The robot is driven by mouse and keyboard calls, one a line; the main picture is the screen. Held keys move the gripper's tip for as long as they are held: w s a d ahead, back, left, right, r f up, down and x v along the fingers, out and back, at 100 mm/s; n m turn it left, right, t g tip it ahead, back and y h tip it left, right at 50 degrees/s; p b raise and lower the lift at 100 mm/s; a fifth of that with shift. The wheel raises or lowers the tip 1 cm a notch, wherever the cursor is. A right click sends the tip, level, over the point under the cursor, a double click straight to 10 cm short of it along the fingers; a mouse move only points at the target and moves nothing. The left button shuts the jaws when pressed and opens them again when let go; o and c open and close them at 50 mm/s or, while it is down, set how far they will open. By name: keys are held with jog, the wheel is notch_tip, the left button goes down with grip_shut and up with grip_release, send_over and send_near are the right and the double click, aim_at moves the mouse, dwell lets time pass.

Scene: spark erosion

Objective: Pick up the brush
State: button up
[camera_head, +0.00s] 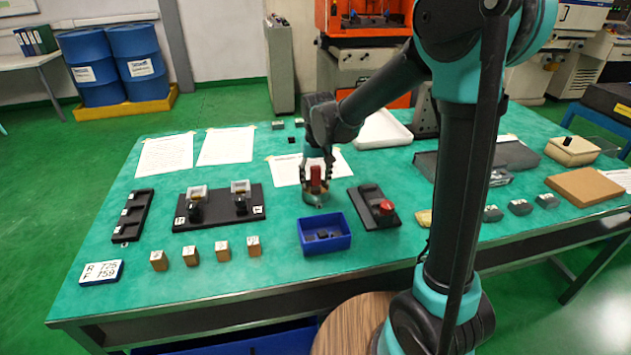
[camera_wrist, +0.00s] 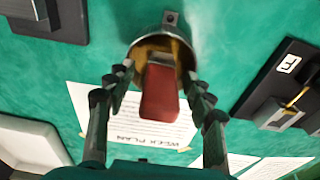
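The brush shows as a red handle (camera_head: 316,178) standing up from a round metal cup (camera_head: 315,197) on the green table. In the wrist view the red handle (camera_wrist: 160,95) points toward the camera, and its lower end is inside the cup (camera_wrist: 148,40). The bristles are not clearly seen. My gripper (camera_head: 316,168) is directly above the cup, pointing down. In the wrist view the fingers (camera_wrist: 160,74) are on both sides of the handle, with a narrow gap showing on each side. The gripper is open around the handle.
A blue bin (camera_head: 325,248) stands in front of the cup. A black holder with a red knob (camera_head: 386,208) is close at right. A black fixture board (camera_head: 222,222) lies at left, and paper sheets (camera_head: 226,146) lie behind. A white tray (camera_head: 381,130) is at the back.

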grip_shut()
notch_tip(320, 180, up, 20)
dwell(0.8)
